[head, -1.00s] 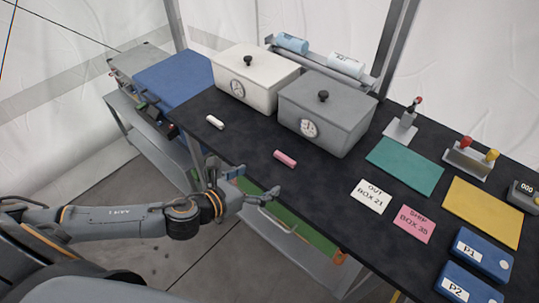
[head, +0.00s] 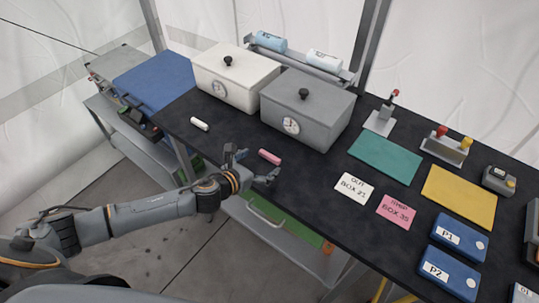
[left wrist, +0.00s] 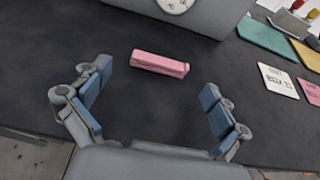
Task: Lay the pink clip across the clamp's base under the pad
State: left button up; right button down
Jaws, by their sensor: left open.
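The pink clip (head: 270,157) lies flat on the dark table in front of the grey box. It also shows in the left wrist view (left wrist: 160,64), ahead of and between my fingertips. My left gripper (head: 252,165) is open and empty just short of the clip at the table's front edge; its two fingers show in the left wrist view (left wrist: 155,95). A small clamp (head: 380,119) with a flat grey base and a red-tipped upright stands behind the teal mat. Its pad is too small to make out. My right gripper is not in view.
A white clip (head: 200,124) lies to the left. The white box (head: 237,88) and grey box (head: 318,112) stand behind. A teal mat (head: 385,158), a white card (head: 354,187) and a pink card (head: 397,211) lie to the right.

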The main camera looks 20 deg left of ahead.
aim_at(270, 157)
pick_arm(q)
jog(key=shift+x, duration=1.15)
jog(key=c, duration=0.9)
jog(key=shift+r, duration=0.15)
jog(key=shift+c, duration=0.2)
